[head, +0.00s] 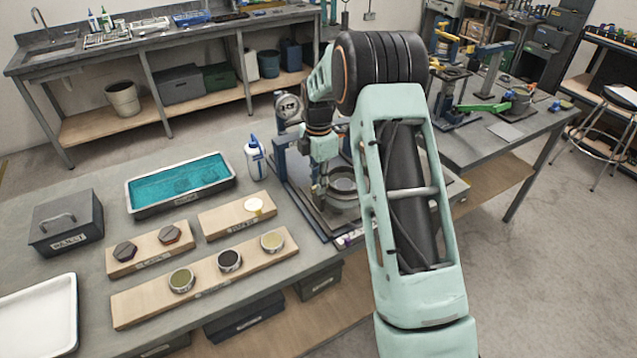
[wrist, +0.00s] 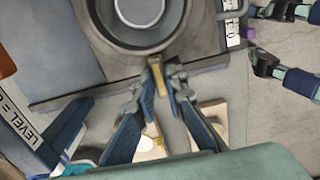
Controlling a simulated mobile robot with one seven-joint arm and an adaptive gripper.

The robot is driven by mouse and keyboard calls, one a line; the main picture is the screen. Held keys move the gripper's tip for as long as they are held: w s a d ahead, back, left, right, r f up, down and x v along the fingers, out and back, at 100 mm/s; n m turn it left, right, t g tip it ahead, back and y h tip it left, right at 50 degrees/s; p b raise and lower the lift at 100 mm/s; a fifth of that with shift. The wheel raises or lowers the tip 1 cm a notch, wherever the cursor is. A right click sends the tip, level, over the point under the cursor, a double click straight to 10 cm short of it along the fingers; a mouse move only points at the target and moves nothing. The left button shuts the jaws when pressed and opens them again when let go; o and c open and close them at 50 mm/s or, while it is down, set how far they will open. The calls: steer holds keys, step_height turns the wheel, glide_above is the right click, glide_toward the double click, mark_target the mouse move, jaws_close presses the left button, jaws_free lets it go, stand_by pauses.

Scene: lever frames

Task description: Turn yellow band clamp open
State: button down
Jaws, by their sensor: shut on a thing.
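The yellow band clamp (wrist: 153,102) shows in the wrist view as a short yellow-tan lever pointing toward the camera, just below a round grey metal vessel (wrist: 142,38). My gripper (wrist: 166,72) has its two blue-grey fingers closed on the lever, one on each side, close to the vessel's rim. In the head view my gripper (head: 321,188) reaches down at the left side of the round vessel (head: 343,194), which stands on a fixture on the bench. The clamp cannot be made out there, and my arm covers part of the fixture.
A white bottle with a blue cap (head: 255,160) stands left of the fixture. A teal-filled tray (head: 130,207), wooden boards with round pieces (head: 120,308) and a dark box (head: 42,246) lie further left. A plate labelled "LEVEL" (wrist: 20,122) is at left in the wrist view.

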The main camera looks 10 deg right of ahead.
steer(key=shift+m, duration=0.3)
steer(key=m+b, duration=0.2)
steer(key=m, duration=0.2)
steer(key=shift+m, duration=0.3)
steer(key=m+b, duration=0.1)
steer(key=m, duration=0.4)
steer(key=m+b, duration=0.1)
steer(key=m, duration=0.3)
steer(key=shift+r+m, duration=0.1)
steer(key=shift+m, duration=1.7)
steer(key=c, duration=2)
jaws_free()
steer(key=shift+s, duration=0.1)
steer(key=shift+o, duration=0.2)
